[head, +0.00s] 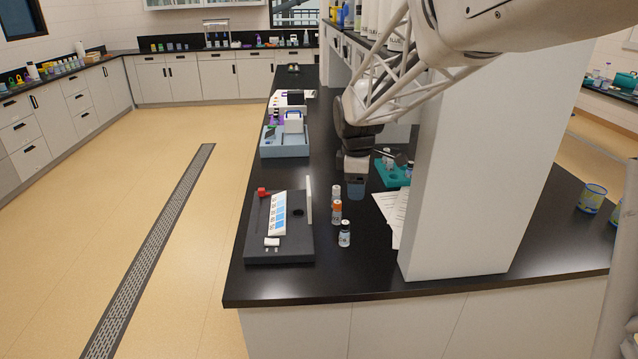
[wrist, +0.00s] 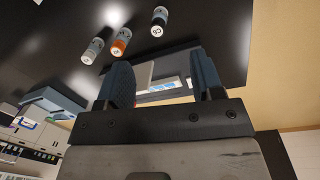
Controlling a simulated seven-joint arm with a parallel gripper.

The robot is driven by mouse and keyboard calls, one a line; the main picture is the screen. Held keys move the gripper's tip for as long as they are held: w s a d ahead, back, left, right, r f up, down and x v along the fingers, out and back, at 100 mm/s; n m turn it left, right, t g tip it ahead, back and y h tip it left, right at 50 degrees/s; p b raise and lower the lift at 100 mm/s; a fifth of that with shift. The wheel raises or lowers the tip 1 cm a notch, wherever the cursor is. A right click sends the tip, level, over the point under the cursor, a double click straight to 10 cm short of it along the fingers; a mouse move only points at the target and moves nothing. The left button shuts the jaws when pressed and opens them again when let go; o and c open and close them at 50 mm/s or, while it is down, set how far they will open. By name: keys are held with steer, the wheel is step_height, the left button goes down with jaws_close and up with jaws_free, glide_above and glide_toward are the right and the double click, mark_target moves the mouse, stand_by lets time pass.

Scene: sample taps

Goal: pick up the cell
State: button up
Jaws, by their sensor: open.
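My gripper (head: 355,192) hangs over the black bench, behind and to the right of three small capped bottles. In the wrist view its two dark blue fingers (wrist: 163,72) are apart, with nothing held between them. I cannot tell for certain which thing is the cell. A small white piece (head: 272,242) lies at the front of a dark grey tray (head: 280,256).
The tray bears a blue-and-white card (head: 278,213), a red piece (head: 262,192) and an upright pale plate (head: 308,200). A blue-grey box (head: 285,150) stands behind it. A teal rack (head: 393,174) is right of my gripper; a large white pillar (head: 460,200) blocks the right side.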

mark_target(337, 211)
steer(key=w+a+f+n, duration=0.1)
steer(key=w+f, duration=0.2)
steer(key=w, duration=0.1)
steer(key=w+a+f+n, duration=0.1)
steer(key=w+f+n, duration=0.1)
steer(key=w+f, duration=0.1)
steer(key=w+f+n, duration=0.2)
steer(key=w+f, duration=0.1)
steer(key=w, duration=0.2)
steer(key=shift+w+a+f+g+y, duration=0.25)
steer(key=shift+w+a+g+y, duration=0.05)
steer(key=shift+w+a+g, duration=0.1)
steer(key=shift+s+f, duration=0.1)
steer(key=shift+f, duration=1.2)
steer(key=shift+f, duration=0.1)
steer(key=shift+f, duration=2.5)
steer(key=shift+c, duration=0.2)
steer(key=c, duration=0.8)
